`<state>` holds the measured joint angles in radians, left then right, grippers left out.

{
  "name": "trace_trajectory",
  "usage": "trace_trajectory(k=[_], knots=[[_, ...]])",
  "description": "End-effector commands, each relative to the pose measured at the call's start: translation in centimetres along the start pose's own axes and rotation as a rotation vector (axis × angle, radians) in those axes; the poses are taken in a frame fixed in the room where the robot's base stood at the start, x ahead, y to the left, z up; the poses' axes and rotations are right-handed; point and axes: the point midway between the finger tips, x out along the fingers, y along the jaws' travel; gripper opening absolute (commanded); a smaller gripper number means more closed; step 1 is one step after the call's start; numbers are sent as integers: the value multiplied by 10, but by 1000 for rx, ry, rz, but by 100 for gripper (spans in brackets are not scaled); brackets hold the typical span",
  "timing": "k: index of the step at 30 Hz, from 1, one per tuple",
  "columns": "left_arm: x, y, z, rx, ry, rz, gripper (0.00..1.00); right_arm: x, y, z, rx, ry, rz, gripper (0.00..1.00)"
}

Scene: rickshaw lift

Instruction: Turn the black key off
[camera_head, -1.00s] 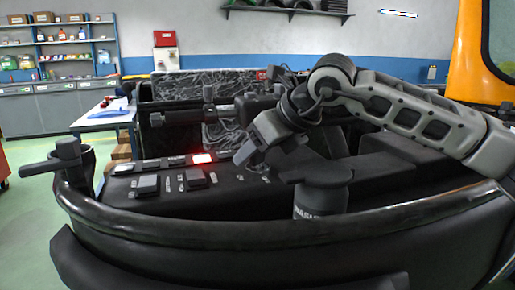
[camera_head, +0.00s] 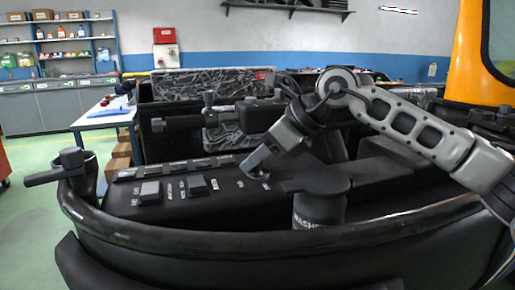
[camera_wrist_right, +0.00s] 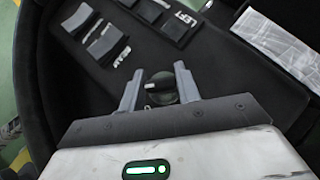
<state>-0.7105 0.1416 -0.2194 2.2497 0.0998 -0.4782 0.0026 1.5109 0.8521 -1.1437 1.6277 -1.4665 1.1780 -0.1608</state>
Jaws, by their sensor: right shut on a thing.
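The black key (camera_wrist_right: 160,88) is a small round dark knob with a pale mark, on the dark control panel (camera_head: 225,200). In the right wrist view it sits between the two grey fingers of my right gripper (camera_wrist_right: 158,88). The gripper is shut on it. In the head view my right gripper (camera_head: 258,170) reaches down onto the right part of the panel, and its fingers largely hide the key there. My left gripper is not in view.
Several rocker switches (camera_head: 198,186) with white labels stand on the panel left of my right gripper. A black cylinder (camera_head: 318,208) stands close to its right. A curved black rim (camera_head: 240,236) runs along the front. A blue-white table (camera_head: 104,116) stands behind left.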

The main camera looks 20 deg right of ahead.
Motion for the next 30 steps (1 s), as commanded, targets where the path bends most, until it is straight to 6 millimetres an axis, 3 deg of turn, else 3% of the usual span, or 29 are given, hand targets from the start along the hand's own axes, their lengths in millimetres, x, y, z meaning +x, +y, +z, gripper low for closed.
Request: trace_trajectory(k=[15, 30], knots=[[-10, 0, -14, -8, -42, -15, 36, -3, 0, 4, -322, -4, 329, 10], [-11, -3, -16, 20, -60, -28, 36, -2, 0, 2, -483, -4, 480, 10]])
